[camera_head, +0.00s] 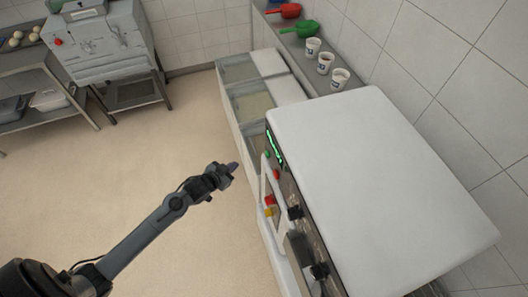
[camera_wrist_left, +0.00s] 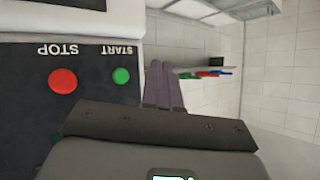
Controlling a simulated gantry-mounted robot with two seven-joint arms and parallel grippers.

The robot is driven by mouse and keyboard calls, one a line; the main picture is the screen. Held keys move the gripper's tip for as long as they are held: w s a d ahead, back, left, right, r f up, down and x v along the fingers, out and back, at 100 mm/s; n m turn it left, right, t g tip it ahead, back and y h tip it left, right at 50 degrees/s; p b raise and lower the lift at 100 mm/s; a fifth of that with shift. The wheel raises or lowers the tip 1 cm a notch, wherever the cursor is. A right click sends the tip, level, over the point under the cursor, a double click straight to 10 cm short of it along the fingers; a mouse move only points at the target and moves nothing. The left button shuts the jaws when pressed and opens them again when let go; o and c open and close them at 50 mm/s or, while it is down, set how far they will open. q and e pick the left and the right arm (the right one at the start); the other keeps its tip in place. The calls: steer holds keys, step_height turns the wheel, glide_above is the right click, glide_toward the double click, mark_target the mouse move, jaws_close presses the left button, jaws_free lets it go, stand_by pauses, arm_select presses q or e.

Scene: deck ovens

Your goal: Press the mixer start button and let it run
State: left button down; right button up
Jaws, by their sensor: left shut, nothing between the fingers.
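The mixer (camera_head: 370,170) is a large machine with a white top at the right in the head view. In the left wrist view its dark panel (camera_wrist_left: 100,105) shows upside down, with a green START button (camera_wrist_left: 121,75) and a red STOP button (camera_wrist_left: 62,81). My left gripper (camera_head: 235,166) is shut and empty, just left of the machine's front in the head view. In the left wrist view its fingers (camera_wrist_left: 160,68) are together, to the right of the START button and apart from it in the picture. My right gripper is not in view.
Red and yellow parts (camera_head: 268,206) and black knobs (camera_head: 295,212) stand out along the machine's front. White cups (camera_head: 325,62) and coloured scoops (camera_head: 303,29) sit on a shelf behind bins (camera_head: 240,106). The floor (camera_head: 150,170) to the left is clear.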

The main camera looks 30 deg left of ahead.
mark_target(267, 154)
arm_select(q)
steer(key=shift+w+r, duration=0.3)
steer(key=shift+d, duration=0.1)
steer(key=w+d+b, duration=0.3)
steer(key=w+d, duration=0.2)
steer(key=w, duration=0.2)
steer(key=shift+b, duration=0.4)
steer(key=shift+d, duration=0.1)
stand_by(1.0)
stand_by(0.8)
